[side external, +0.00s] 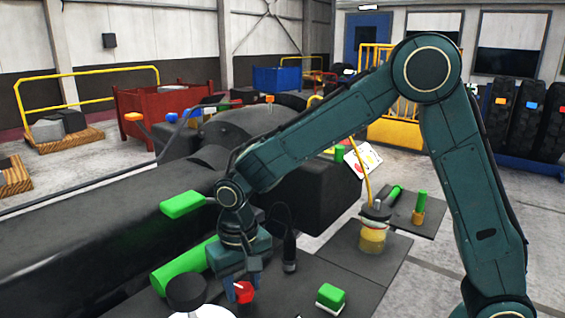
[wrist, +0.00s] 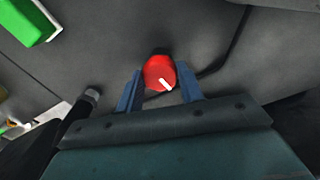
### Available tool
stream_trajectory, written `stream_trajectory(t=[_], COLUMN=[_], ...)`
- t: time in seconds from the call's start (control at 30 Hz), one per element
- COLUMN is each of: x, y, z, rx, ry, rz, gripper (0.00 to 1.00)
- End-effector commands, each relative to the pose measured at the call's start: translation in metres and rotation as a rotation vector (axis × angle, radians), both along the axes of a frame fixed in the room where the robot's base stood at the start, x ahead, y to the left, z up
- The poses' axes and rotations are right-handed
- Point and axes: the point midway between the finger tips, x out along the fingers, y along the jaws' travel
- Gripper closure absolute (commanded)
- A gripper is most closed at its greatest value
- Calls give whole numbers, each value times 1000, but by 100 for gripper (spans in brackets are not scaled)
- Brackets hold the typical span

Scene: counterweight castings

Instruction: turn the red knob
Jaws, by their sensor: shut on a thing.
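The red knob (wrist: 160,72) is round with a white pointer line, which points to the lower right in the wrist view. It stands on a dark grey surface. In the side external view the red knob (side external: 243,291) shows near the bottom, just below my gripper (side external: 246,280). In the wrist view the two blue fingers of my gripper (wrist: 160,90) are on either side of the knob, shut on it. The knob's lower part and the exact finger contact are partly hidden.
A green block (side external: 330,297) lies right of the knob; a green block also shows in the wrist view (wrist: 28,20). A green cylinder (side external: 180,270) and a dark round piece (side external: 187,291) are to the left. A yellow-banded cylinder (side external: 373,238) stands further right.

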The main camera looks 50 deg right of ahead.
Motion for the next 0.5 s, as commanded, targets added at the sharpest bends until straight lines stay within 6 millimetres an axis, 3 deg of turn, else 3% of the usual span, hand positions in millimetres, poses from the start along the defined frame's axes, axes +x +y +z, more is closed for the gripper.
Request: stream_trajectory(t=[0.5], x=[0], y=[0], z=[1], rx=[1], ry=[-1], rz=[461], gripper=[86])
